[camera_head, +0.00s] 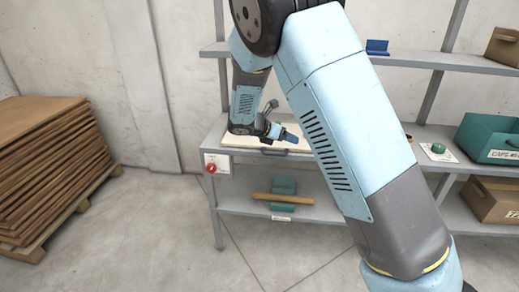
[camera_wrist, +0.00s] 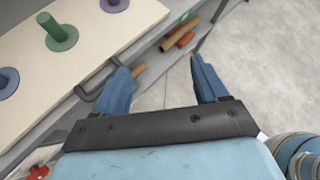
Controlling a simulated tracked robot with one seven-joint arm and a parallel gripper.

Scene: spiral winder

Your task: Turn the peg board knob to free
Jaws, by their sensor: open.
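In the wrist view the board (camera_wrist: 60,92) carries a green peg (camera_wrist: 58,32), a blue peg (camera_wrist: 8,82) and a purple one (camera_wrist: 114,3). A red knob (camera_head: 211,168) sits on a white plate at the shelf's front left corner. Its red part also shows at the lower left of the wrist view (camera_wrist: 38,172). I cannot read its setting. My gripper (camera_wrist: 160,72) is open and empty, near the board's front edge and apart from the knob. My arm hides part of the board.
A dark handle (camera_wrist: 98,78) stands on the board's front edge, close to my left finger. A brown roll (camera_head: 283,199) rests on a teal holder on the lower shelf. A teal bin (camera_head: 488,138) stands at right. Stacked brown sheets (camera_head: 50,160) stand at left. Floor in front is clear.

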